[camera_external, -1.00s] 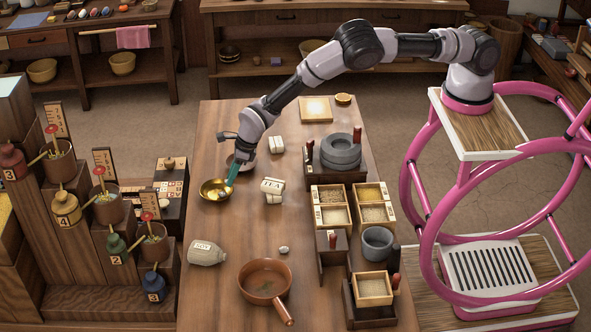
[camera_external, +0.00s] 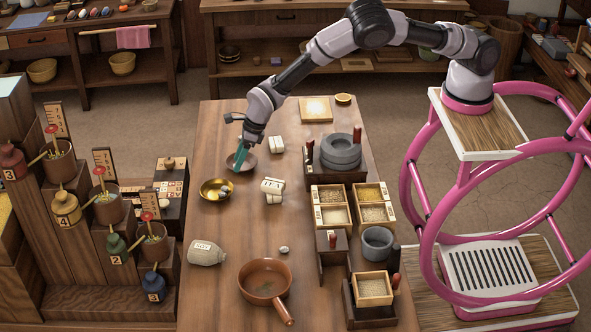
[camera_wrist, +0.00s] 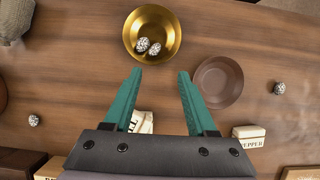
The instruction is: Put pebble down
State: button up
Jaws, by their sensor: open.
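My gripper (camera_external: 238,164) is open and empty, above the table by a shallow brown dish (camera_external: 233,162). In the wrist view its teal fingers (camera_wrist: 160,74) are spread apart between the brass bowl (camera_wrist: 133,24) and the empty brown dish (camera_wrist: 220,84). Two speckled pebbles lie in the bowl, one (camera_wrist: 142,44) close beside the other (camera_wrist: 155,48). A third pebble (camera_wrist: 34,120) lies on the table at the left of the wrist view, and another pebble (camera_wrist: 279,88) lies beyond the dish at the right. The brass bowl (camera_external: 208,188) is nearer the camera in the external view.
A brown pan (camera_external: 263,280) is at the front. Grain boxes and a stone quern (camera_external: 340,152) line the right side. Bare wood lies between them.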

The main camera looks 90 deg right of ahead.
jog(key=s+d+r+n+y, duration=0.1)
jog(key=s+r+n, duration=0.4)
jog(key=r, duration=0.7)
jog(key=s+r+n+y, duration=0.1)
jog(key=s+r+n, duration=0.3)
jog(key=s+r, duration=0.55)
jog(key=s+d+r+n+y, duration=0.1)
jog(key=s+r+n, duration=0.25)
jog(key=r, duration=1.05)
jog(key=s+d+r+n+t, duration=0.1)
jog(key=s+r+n, duration=0.9)
jog(key=s, duration=0.5)
jog(key=s+d+n+t+h, duration=0.1)
jog(key=s+d+n, duration=0.1)
jog(key=s+n, duration=0.7)
jog(key=s, duration=0.7)
jog(key=shift+r+t, duration=0.15)
jog(key=shift+t, duration=0.15)
